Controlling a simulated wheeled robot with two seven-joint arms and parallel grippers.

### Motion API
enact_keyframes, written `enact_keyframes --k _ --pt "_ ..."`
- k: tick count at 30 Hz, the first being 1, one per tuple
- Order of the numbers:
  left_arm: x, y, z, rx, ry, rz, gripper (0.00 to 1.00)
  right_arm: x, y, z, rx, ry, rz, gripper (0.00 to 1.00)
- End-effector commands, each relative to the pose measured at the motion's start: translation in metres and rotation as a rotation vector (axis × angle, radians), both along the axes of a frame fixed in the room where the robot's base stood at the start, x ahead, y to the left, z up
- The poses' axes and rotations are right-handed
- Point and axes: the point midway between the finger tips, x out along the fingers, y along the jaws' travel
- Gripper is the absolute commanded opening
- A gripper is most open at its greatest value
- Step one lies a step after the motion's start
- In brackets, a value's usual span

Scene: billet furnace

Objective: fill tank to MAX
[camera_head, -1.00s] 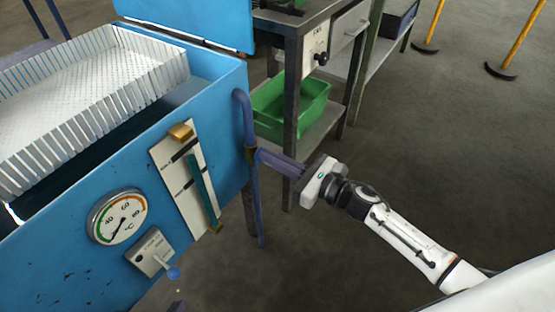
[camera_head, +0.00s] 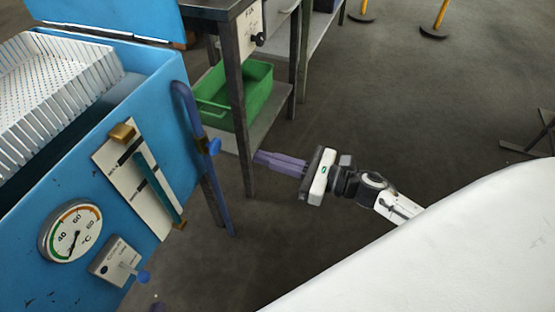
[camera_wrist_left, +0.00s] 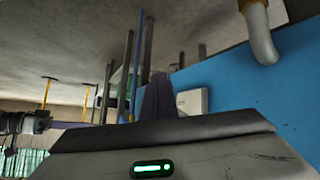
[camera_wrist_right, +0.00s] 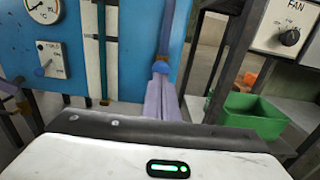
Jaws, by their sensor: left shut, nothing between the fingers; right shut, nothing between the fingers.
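The blue tank (camera_head: 150,75) stands at left in the head view. Its sight gauge (camera_head: 158,190) has a white plate with two dark marks; the teal column reaches about the upper mark, whose lettering is too small to read. A blue-purple pipe (camera_head: 181,95) runs down the tank's right end, with a blue valve handle (camera_head: 214,147) on it. My right gripper (camera_head: 256,157) is shut and empty, right of the handle and apart from it. It also shows in the right wrist view (camera_wrist_right: 161,72).
A dial thermometer (camera_head: 70,232) and a switch box (camera_head: 115,260) with a blue-knobbed lever are on the tank front. A white basket (camera_head: 60,85) sits over the tank. A green bin (camera_head: 252,90) rests on the bench's lower shelf. Open floor lies at right.

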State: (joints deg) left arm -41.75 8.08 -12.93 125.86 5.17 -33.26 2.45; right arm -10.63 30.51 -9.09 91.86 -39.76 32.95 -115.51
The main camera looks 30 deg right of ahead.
Motion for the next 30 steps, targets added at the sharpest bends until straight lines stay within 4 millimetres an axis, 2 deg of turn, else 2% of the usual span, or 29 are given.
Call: enact_keyframes --k 6,24,28,30 --pt "-0.004 0.003 -0.002 0.003 0.006 0.005 0.00 -0.016 -0.013 0.000 0.001 0.001 0.000 0.00" --pt "-0.006 0.003 -0.004 0.005 0.010 0.006 0.00 -0.016 -0.015 0.000 0.008 0.006 -0.007 0.00" --pt "-0.006 0.003 -0.004 0.005 0.011 0.007 0.00 -0.009 -0.018 0.004 0.120 0.088 -0.094 0.00" --pt "-0.006 0.003 -0.004 0.004 0.011 0.006 0.00 -0.001 -0.024 0.008 0.258 0.181 -0.193 0.00"
